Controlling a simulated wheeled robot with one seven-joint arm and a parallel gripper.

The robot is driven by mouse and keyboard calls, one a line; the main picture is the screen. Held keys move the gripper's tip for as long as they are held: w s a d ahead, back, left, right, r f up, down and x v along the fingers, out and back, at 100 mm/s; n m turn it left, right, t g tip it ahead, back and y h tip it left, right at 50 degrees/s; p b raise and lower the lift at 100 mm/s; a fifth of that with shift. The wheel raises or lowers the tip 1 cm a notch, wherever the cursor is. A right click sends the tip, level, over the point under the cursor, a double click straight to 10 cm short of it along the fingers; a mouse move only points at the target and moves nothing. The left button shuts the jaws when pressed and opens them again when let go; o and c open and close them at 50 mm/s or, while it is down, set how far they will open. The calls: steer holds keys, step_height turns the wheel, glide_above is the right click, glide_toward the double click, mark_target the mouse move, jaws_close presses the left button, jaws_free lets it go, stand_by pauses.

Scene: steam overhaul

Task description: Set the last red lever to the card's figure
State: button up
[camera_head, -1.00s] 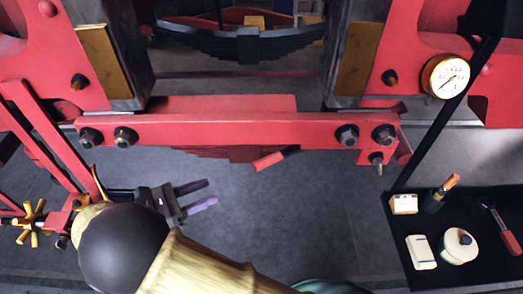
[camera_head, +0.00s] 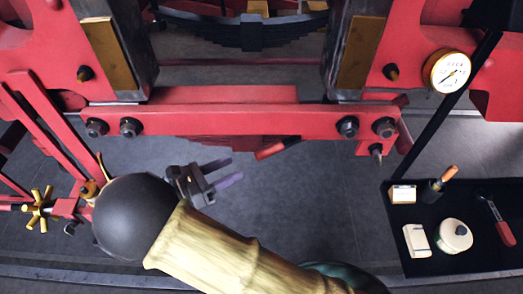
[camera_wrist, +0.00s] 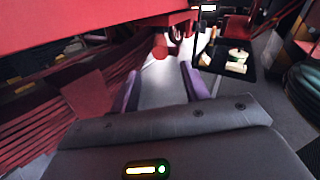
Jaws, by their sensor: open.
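My gripper (camera_head: 235,170) is open and empty in the head view, pointing right below the long red beam. A short red lever (camera_head: 270,151) with a dark upper part hangs under the beam, a little right of and above my fingertips, apart from them. In the wrist view my two purple fingers (camera_wrist: 163,82) are spread. A rounded red end (camera_wrist: 160,50) shows ahead beyond them; I cannot tell if it is the same lever. A small white card-like block (camera_head: 403,194) sits on the black tray; its figure is unreadable.
The red beam (camera_head: 235,121) with bolts spans above my gripper. A round gauge (camera_head: 449,71) is at right. The black tray (camera_head: 470,262) holds a white round tin (camera_head: 454,235) and tools. A brass handwheel (camera_head: 40,208) is at left. Floor between is clear.

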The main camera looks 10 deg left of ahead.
mark_target(262, 155)
steer(key=p+x, duration=0.2)
steer(key=x, duration=0.7)
steer(key=shift+r, duration=0.1)
steer(key=shift+w+d+p, duration=0.35)
steer(key=shift+w+d, duration=0.05)
steer(key=shift+w, duration=0.05)
jaws_close()
